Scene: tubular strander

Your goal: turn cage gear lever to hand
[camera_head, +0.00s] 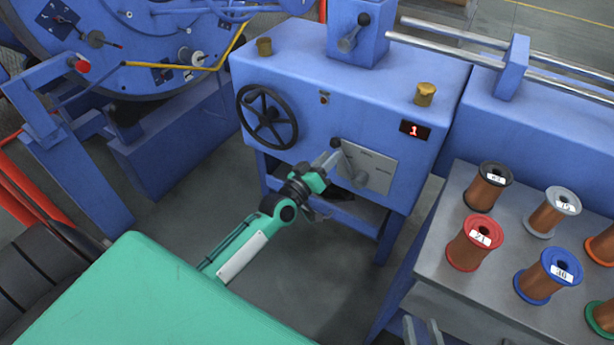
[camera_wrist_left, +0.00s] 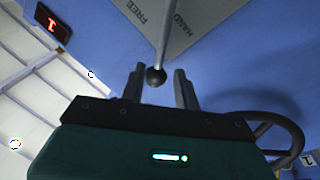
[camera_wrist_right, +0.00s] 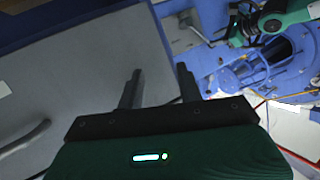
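The cage gear lever has a black knob (camera_head: 336,143) on a thin rod in front of a grey label plate (camera_head: 375,165) on the blue machine. In the head view the rod leans up and left from its hub. My left gripper (camera_head: 328,161) is at the knob. In the left wrist view the knob (camera_wrist_left: 155,76) sits between the two open fingers, with a gap at each side. The plate there shows the words FREE and HAND, upside down, either side of the rod. My right gripper (camera_wrist_right: 158,85) is open and empty; its fingertips (camera_head: 422,330) show at the head view's bottom edge.
A black handwheel (camera_head: 267,117) is left of the lever. A red display (camera_head: 415,130) reading 1 is to the upper right. A second knobbed lever (camera_head: 354,34) stands on top. Several wire spools stand on a grey table (camera_head: 445,232) at right, near my right gripper.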

